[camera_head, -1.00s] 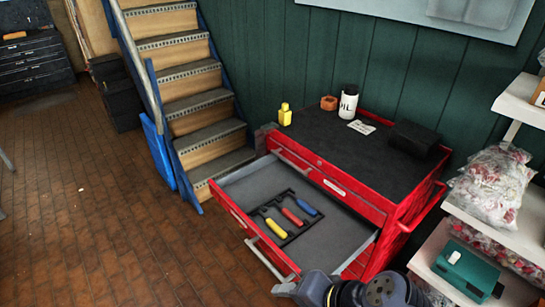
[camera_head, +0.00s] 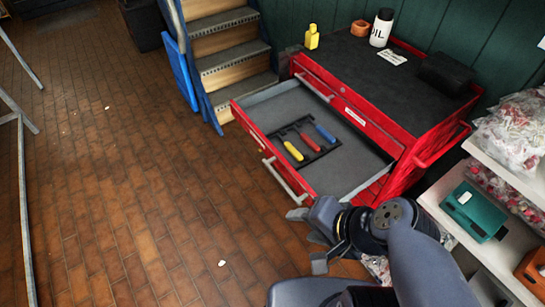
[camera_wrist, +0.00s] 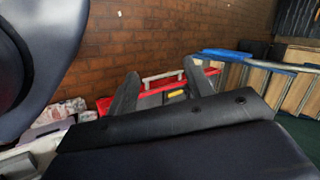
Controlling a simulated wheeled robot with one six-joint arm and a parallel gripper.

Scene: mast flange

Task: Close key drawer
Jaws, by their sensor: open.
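The key drawer seems to be the pulled-out drawer (camera_head: 352,170) of the red tool cabinet (camera_head: 425,135). It is grey inside, with a red front and a grey bar handle (camera_head: 285,180). A black tray (camera_head: 318,155) in it holds yellow, red and blue handled tools. My gripper (camera_head: 308,240) is open and empty, in front of the drawer's near right corner, apart from the handle in the picture. In the wrist view my gripper (camera_wrist: 160,72) points toward the red drawer front and handle (camera_wrist: 163,78), which show between the fingers, tilted.
A yellow bottle (camera_head: 312,37), an orange ring-shaped item (camera_head: 361,28), a white oil bottle (camera_head: 381,28) and a black box (camera_head: 447,74) stand on the cabinet top. White shelves (camera_head: 520,180) with bagged goods and a green case (camera_head: 473,211) are close on the right. Open brick floor (camera_head: 130,190) lies left.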

